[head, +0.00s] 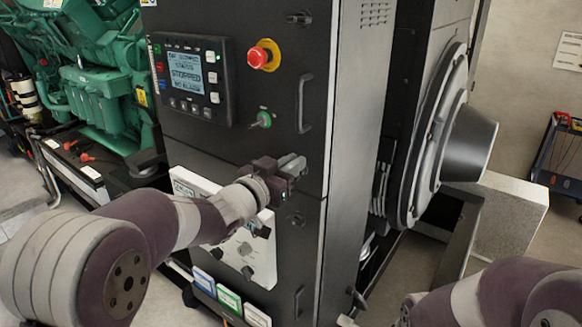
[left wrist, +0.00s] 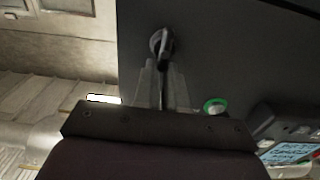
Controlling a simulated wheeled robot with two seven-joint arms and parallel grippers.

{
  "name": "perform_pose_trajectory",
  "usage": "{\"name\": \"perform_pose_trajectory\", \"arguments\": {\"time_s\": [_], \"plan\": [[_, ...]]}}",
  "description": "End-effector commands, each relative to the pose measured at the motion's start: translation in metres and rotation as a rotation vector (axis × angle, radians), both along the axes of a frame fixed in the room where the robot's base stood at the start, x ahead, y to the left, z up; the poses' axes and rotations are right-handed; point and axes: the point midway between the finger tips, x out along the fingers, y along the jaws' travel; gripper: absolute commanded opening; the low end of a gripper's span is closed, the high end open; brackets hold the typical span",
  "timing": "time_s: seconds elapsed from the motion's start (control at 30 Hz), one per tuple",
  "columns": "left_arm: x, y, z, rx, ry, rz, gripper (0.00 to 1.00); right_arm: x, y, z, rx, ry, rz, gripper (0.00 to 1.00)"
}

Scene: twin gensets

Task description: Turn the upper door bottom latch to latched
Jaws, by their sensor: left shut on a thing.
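The upper door (head: 313,60) is a dark panel that looks closed, with a bar handle. Its bottom latch (left wrist: 161,40) is a dark round base with a thin lever, seen in the left wrist view. The lever runs down in that picture, between my two grey fingers. My left gripper (head: 291,165) is shut on the lever at the lower edge of the upper door; it also shows in the left wrist view (left wrist: 162,80). In the head view my gripper hides most of this latch.
The same door carries a top latch (head: 299,18), a red emergency stop (head: 264,55), a display panel (head: 190,78) and a green-ringed switch (head: 263,119). Below is a lower door latch (head: 295,219).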

Motion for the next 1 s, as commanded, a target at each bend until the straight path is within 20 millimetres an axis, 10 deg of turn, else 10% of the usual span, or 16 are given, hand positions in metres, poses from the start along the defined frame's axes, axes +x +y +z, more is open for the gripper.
{"name": "perform_pose_trajectory", "arguments": {"time_s": [1.0], "plan": [[-0.007, -0.012, -0.029, 0.684, -0.463, -0.001, 0.00, 0.000, 0.000, -0.106, 0.000, 0.000, 0.000, 0.00]]}}
